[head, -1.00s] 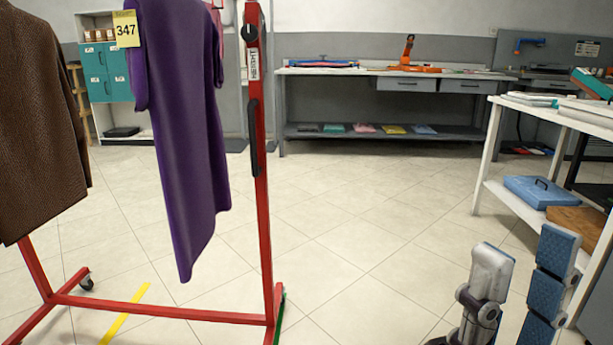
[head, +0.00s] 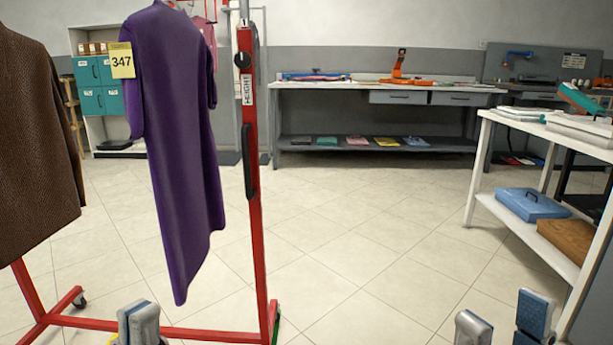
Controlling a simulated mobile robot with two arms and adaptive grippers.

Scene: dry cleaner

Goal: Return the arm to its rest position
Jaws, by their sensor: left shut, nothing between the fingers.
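My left gripper (head: 139,322) shows at the bottom edge left of centre, in front of the red rack's lower bar. Its fingers are shut together with nothing between them. My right gripper (head: 503,322) shows at the bottom right, with its two fingers apart and empty. One finger has a blue ribbed pad facing the camera. Only the finger ends of both grippers are in view; the rest of the arms is cut off below.
A white table (head: 545,130) stands at right. A long workbench (head: 345,100) is at the back. The middle floor is clear.

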